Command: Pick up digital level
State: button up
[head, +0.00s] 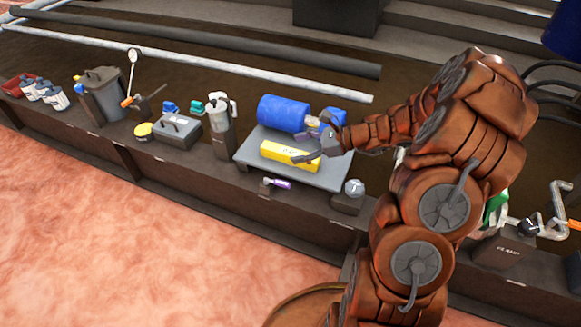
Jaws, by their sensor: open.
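The digital level looks to be the yellow bar-shaped block (283,154) lying on a grey slab on the bench. A small dark patch shows on its top. My gripper (308,138) is open and reaches in from the right, over the right end of the yellow block. One finger lies across or just above that end; I cannot tell whether it touches. The other finger is farther back, by the blue cylinder. My arm covers the bench to the right of the slab.
A blue cylinder (284,113) lies behind the yellow block on the grey slab (322,178). A purple-handled tool (281,184) and a round grey item (354,187) are in front. A silver canister (219,112) and grey box (177,130) stand left. Pipes (230,77) run behind.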

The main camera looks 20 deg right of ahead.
aim_at(297, 153)
jog(key=d+f+m+b, duration=0.1)
jog(key=d+f, duration=0.1)
jog(key=w+d+f+m+t+b, duration=0.1)
jog(key=d+f, duration=0.1)
jog(key=f, duration=0.1)
jog(key=w+d+f+m+t+h, duration=0.1)
jog(key=d+f+m, duration=0.1)
jog(key=f, duration=0.1)
jog(key=shift+d+b, duration=0.4)
jog(key=shift+b+x, duration=0.55)
jog(key=shift+x, duration=0.85)
jog(key=shift+w+d+b+x, duration=0.15)
jog(key=shift+b+x, duration=0.25)
jog(key=shift+x, duration=0.4)
jog(key=shift+w+d+b+x, duration=0.15)
jog(key=shift+b+x, duration=0.2)
jog(key=shift+x, duration=0.4)
jog(key=shift+w+b+x, duration=0.15)
jog(key=shift+b+x, duration=0.25)
jog(key=shift+x, duration=0.4)
jog(key=shift+r, duration=0.2)
grip_shut()
